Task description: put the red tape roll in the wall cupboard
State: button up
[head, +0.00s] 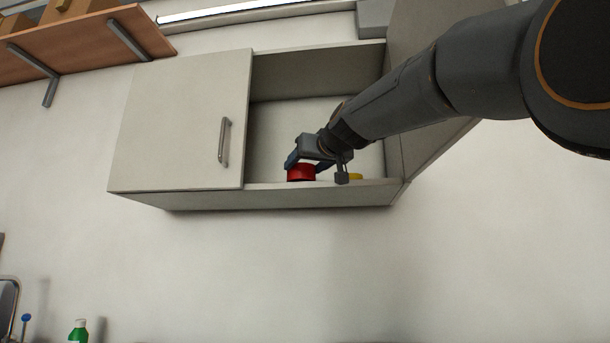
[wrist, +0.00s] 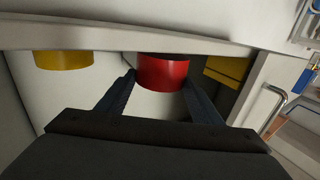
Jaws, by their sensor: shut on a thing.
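The red tape roll (head: 301,173) is inside the open right half of the wall cupboard (head: 180,120), low down near the front edge of its floor. In the wrist view the red roll (wrist: 163,72) sits between the two fingers of my gripper (wrist: 162,88). In the head view my gripper (head: 316,163) reaches into the cupboard from the right and is shut on the roll. Whether the roll's underside touches the cupboard floor is hard to tell.
A yellow round thing (wrist: 63,60) stands on the cupboard floor beside the red roll; it also shows in the head view (head: 355,177). The left door is shut, with a metal handle (head: 224,142). The right door (head: 425,50) stands open beside my arm. A wooden shelf (head: 90,42) is at the upper left.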

jog(key=shift+f, duration=0.5)
jog(key=shift+f, duration=0.15)
jog(key=o, duration=1.1)
jog(key=shift+s, duration=0.25)
jog(key=b+v, duration=0.2)
jog(key=v, duration=0.9)
jog(key=shift+s+d+b, duration=0.15)
jog(key=shift+s+b, duration=0.15)
jog(key=shift+r, duration=0.25)
